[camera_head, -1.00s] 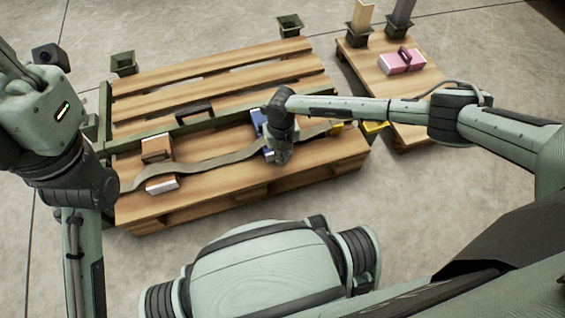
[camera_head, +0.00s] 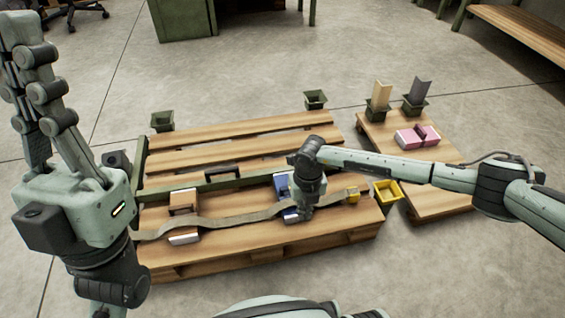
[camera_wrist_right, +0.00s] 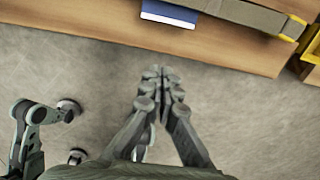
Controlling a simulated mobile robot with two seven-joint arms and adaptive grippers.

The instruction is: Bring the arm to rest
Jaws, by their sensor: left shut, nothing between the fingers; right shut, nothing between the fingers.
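My left gripper (camera_head: 18,28) stands raised at the left edge of the head view, its fingers pointing up and drawn together at the tips. It is shut and empty. My right arm reaches in from the right, and its wrist end covers part of a blue book in the head view. In the right wrist view my right gripper (camera_wrist_right: 163,76) is shut with nothing between its fingers. Its fingertips show against bare floor, short of the pallet edge. The blue book (camera_head: 282,184) lies on the large pallet under a strap; its edge also shows in the right wrist view (camera_wrist_right: 170,13).
The large wooden pallet (camera_head: 215,262) holds a brown box (camera_head: 183,200) under the strap (camera_head: 240,219). A yellow bin (camera_head: 387,193) stands at its right. The smaller pallet (camera_head: 440,203) carries a pink box (camera_head: 418,137). Grey floor is open behind the pallets.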

